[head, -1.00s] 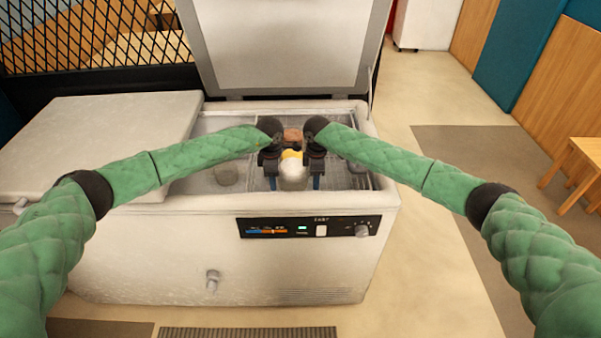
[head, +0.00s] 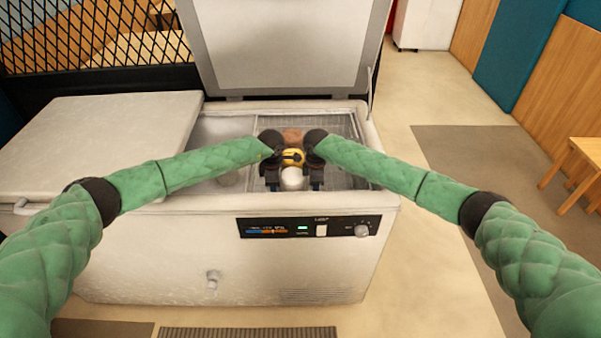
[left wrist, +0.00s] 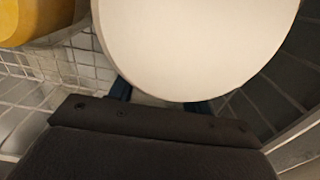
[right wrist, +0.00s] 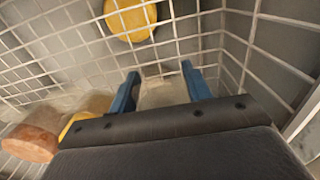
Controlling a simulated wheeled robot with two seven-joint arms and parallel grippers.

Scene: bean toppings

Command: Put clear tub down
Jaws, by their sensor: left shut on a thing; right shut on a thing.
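The clear tub (head: 291,178), with a round white lid, is between my two grippers over the front of the open freezer. Its lid (left wrist: 190,40) fills the upper middle of the left wrist view. My left gripper (head: 271,184) is at its left side, with the fingers mostly hidden under the lid in the left wrist view. My right gripper (head: 317,184) is at its right side. In the right wrist view, the blue fingers (right wrist: 160,88) stand apart around something pale and see-through. The tub's underside and its contact with the basket are hidden.
The chest freezer's front wall (head: 150,250) stands close below my arms. Its rear lid (head: 280,45) is raised, and the left lid (head: 90,140) is closed. A yellow tub (head: 292,157) and a brown-topped tub (head: 292,135) lie behind. Wire basket walls (right wrist: 240,50) surround the right gripper.

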